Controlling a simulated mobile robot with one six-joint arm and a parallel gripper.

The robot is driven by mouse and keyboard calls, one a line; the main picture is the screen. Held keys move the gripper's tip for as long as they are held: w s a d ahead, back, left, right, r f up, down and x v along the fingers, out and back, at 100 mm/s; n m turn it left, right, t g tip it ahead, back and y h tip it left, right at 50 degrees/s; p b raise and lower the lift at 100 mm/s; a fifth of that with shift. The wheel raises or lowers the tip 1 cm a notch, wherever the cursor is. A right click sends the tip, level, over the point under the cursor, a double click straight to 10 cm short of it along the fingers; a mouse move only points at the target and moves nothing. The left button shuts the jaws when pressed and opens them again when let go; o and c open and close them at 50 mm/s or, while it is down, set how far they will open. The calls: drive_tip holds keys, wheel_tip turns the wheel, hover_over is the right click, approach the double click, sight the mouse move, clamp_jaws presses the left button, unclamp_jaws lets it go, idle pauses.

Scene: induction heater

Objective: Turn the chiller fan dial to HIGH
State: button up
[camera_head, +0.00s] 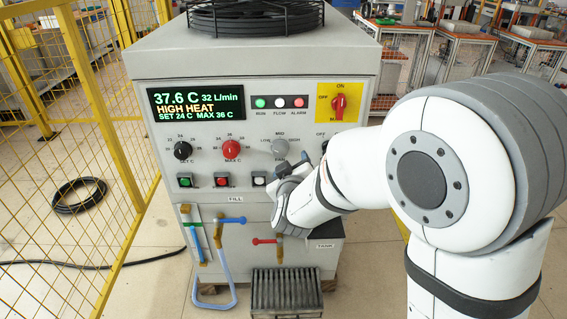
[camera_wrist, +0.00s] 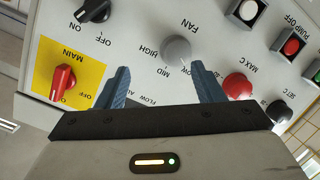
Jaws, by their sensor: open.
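The chiller fan dial (camera_head: 280,147) is a round grey knob on the chiller's front panel, with LOW, MID and HIGH marked around it. The wrist view is upside down and shows the dial (camera_wrist: 177,50) just beyond my fingertips, closer to the right finger. My gripper (camera_wrist: 160,68) is open and empty, its two blue-grey fingers apart and facing the panel. In the head view my gripper (camera_head: 295,168) is just below and right of the dial, partly hidden by my wrist. I see no contact with the dial.
The red MAX C knob (camera_head: 231,149) and black SET C knob (camera_head: 183,150) are left of the dial. The red main switch (camera_head: 340,103) is upper right. Buttons sit below. The display (camera_head: 197,104) reads 37.6 C, HIGH HEAT. A yellow fence (camera_head: 75,150) stands left.

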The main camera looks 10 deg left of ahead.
sight(280, 153)
drive_tip(key=s+a+f+n+t+b, duration=0.1)
drive_tip(key=a+f+t, duration=0.2)
drive_tip(key=a, duration=0.1)
drive_tip(key=shift+h, duration=0.3)
drive_tip(key=w, duration=0.7)
drive_tip(key=shift+w+a+r+b, duration=0.2)
drive_tip(key=shift+w+a+b, duration=0.05)
drive_tip(key=shift+a+b, duration=0.15)
drive_tip(key=c, duration=1)
